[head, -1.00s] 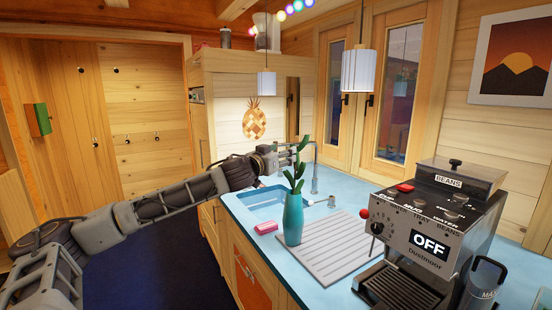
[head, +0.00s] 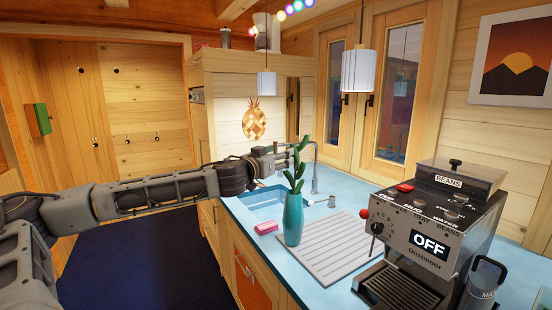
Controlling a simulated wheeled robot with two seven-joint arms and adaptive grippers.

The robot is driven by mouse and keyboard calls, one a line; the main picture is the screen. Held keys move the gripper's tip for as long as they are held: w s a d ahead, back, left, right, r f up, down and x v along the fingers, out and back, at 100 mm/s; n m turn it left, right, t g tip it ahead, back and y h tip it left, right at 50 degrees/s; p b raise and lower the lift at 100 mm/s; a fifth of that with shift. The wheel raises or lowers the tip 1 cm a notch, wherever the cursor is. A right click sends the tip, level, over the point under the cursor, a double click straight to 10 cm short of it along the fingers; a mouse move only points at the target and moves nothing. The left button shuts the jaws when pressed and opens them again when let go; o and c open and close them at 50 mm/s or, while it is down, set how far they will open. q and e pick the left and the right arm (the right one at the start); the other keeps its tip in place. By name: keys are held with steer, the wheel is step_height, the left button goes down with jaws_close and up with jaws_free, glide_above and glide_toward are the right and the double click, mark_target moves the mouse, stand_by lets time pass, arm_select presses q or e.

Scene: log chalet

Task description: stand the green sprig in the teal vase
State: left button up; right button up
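The teal vase (head: 293,219) stands upright on the blue counter, at the near left corner of the ribbed draining board. The green sprig (head: 297,176) stands in it, its stem going into the vase mouth and its leafy top reaching up. My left gripper (head: 291,155) is at the height of the sprig's upper part, just left of it and overlapping it in the picture. Its fingers are small and partly lost against the sprig, so I cannot tell whether they are open or touch it. My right gripper is not in view.
A sink (head: 262,200) with a tap (head: 315,168) lies behind the vase. A pink sponge (head: 266,228) is left of it. A large coffee machine (head: 430,235) fills the right of the counter. The grey draining board (head: 330,250) is otherwise bare.

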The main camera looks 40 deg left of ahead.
arm_select(q)
steer(key=shift+s+f, duration=0.1)
steer(key=shift+s, duration=0.4)
stand_by(1.8)
